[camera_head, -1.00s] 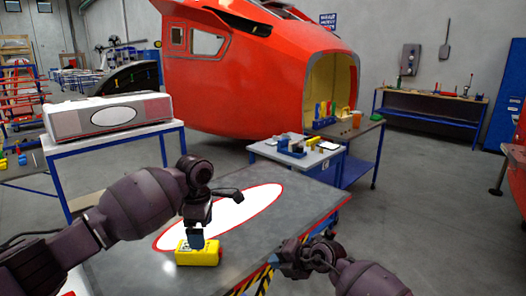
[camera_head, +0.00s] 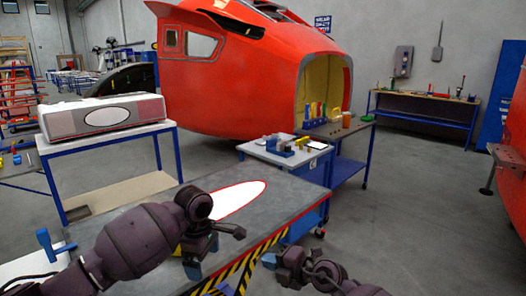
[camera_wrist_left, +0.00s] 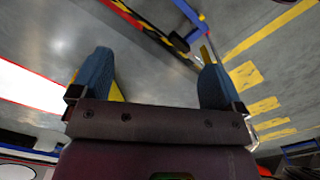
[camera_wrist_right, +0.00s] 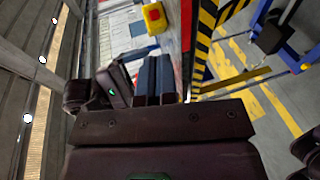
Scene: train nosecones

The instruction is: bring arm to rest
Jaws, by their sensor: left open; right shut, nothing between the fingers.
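My left arm comes in from the left in the head view. Its gripper (camera_head: 193,262) is open near the front edge of the grey table, with blue fingers spread and nothing held in the left wrist view (camera_wrist_left: 152,75). My right gripper (camera_head: 276,262) is low in the head view, beyond the table's right edge. Its blue fingers are together and empty in the right wrist view (camera_wrist_right: 152,78). A yellow box with a red top part (camera_wrist_right: 154,16) stands on the table, apart from the right fingers. In the head view my left arm hides most of it.
The grey table (camera_head: 262,221) has a white oval and a black-yellow striped edge. A white-topped table (camera_head: 257,150) with small parts stands behind it. The large red nosecone (camera_head: 230,85) fills the back. A blue-handled item (camera_head: 46,242) is at left. Floor at right is clear.

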